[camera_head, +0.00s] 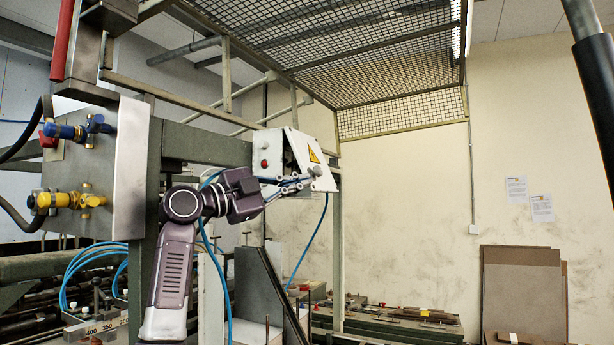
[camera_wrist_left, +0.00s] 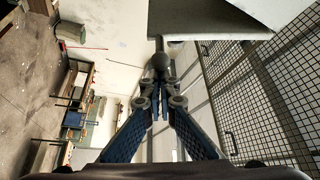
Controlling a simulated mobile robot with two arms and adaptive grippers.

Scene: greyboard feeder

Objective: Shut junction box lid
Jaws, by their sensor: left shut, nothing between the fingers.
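In the left wrist view the closed fingers (camera_wrist_left: 160,106) point toward a grey panel at the top. My right gripper is not in view.
A steel panel (camera_head: 127,165) with blue and yellow valves and hoses is at the left. A green beam (camera_head: 207,145) runs behind my left arm. Blue hoses hang below the box. A mesh guard (camera_head: 370,60) is overhead. Room right of the lid is free.

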